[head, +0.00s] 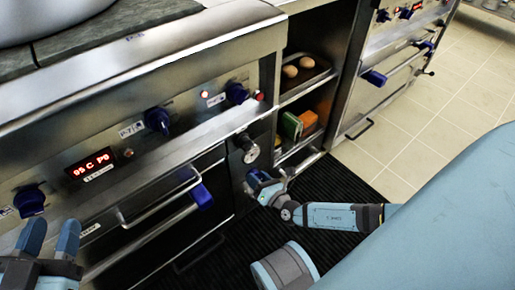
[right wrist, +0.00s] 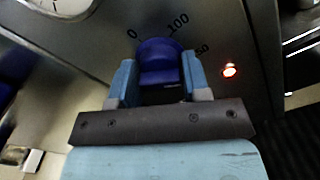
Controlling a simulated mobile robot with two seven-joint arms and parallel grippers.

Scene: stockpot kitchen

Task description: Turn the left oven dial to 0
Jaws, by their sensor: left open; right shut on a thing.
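My right gripper (head: 257,182) is on a small metal panel in the head view. In the right wrist view its fingers (right wrist: 162,82) are shut on the two sides of a blue dial (right wrist: 160,58). The marks 0, 100 and 50 show around this dial, with 0 at its upper left. I cannot tell which mark its pointer is at. My left gripper (head: 51,236) is open and empty, just below and right of a blue knob (head: 29,200) at the far left of the front panel.
A round gauge (head: 249,151) sits above the held dial. More blue knobs (head: 157,120) and a red display (head: 90,163) are on the front panel. Open shelves (head: 303,88) stand to the right. Tiled floor (head: 455,125) lies clear beyond.

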